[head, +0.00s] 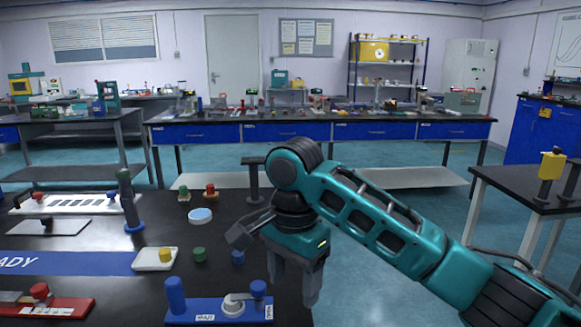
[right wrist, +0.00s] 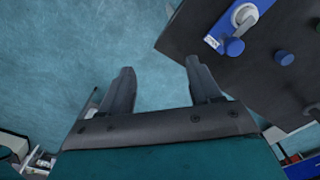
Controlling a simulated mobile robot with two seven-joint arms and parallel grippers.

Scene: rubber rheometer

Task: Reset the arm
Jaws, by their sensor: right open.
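My right gripper (head: 296,290) hangs at the right edge of the black table, its fingers pointing down and spread apart with nothing between them. In the right wrist view its two fingers (right wrist: 160,85) are open over bare teal floor, with the table corner to their right. My teal right arm comes in from the right side of the head view. My left gripper is not in view.
The black table (head: 100,255) carries a blue fixture (head: 205,314), a white dish (head: 150,262) with a yellow piece, a green knob (head: 200,254) and a dark upright post (head: 129,205). A side table (head: 510,185) stands at right. Open floor (head: 385,235) lies between.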

